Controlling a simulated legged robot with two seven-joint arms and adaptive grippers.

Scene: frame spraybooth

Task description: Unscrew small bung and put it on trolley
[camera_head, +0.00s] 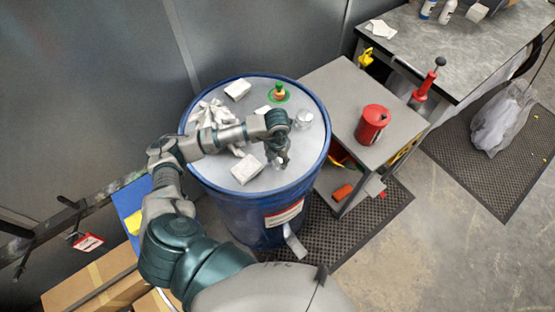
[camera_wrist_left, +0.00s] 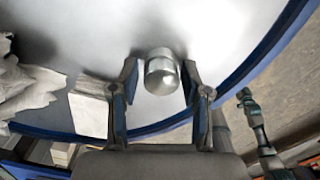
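The small bung (camera_head: 303,119) looks like a short silver cylinder standing on the white drum lid (camera_head: 312,145). The wrist view shows it as a shiny domed cap (camera_wrist_left: 162,72), just beyond the gap between my left fingertips. My left gripper (camera_head: 280,160) is over the lid, nearer to me than the bung. Its two fingers (camera_wrist_left: 161,67) are spread, with nothing held between them. The grey-topped trolley (camera_head: 335,85) stands right of the drum. A teal and grey part, probably my right arm's end (camera_wrist_left: 246,98), shows small in the wrist view; its fingers are unclear.
White blocks (camera_head: 238,90), crumpled rags (camera_head: 215,114) and a green-and-orange fitting (camera_head: 279,93) are on the lid. A red can (camera_head: 372,121) stands on the trolley, with bare top behind it. A workbench (camera_head: 450,40) is at the back right.

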